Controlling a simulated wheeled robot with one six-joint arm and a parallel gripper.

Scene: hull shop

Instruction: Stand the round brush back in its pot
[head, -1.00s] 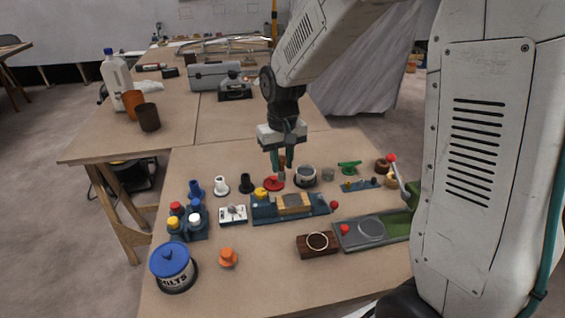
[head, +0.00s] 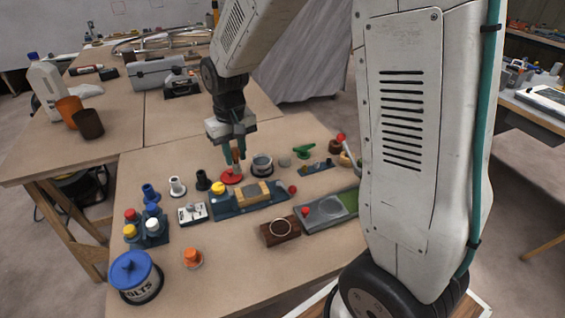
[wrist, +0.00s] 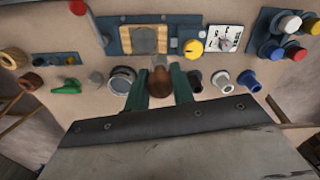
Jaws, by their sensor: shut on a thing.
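My gripper (head: 234,166) is shut on a brown, rounded wooden piece, apparently the handle of the round brush (wrist: 160,81). In the wrist view the piece stands between my two green fingers. Its lower part is hidden, so I cannot see the bristles or tell whether it touches the bench. A round, open, metal-rimmed pot (head: 262,164), likely the brush's pot, stands just to the right of my fingers. It also shows left of the brush in the wrist view (wrist: 122,79).
A blue fixture with a wooden block (head: 250,194) lies in front of my gripper. Black (head: 203,180) and white (head: 177,186) posts stand to the left, a green handle (head: 303,150) to the right. A blue-lidded tin (head: 135,278) is at the near left. The front bench is crowded.

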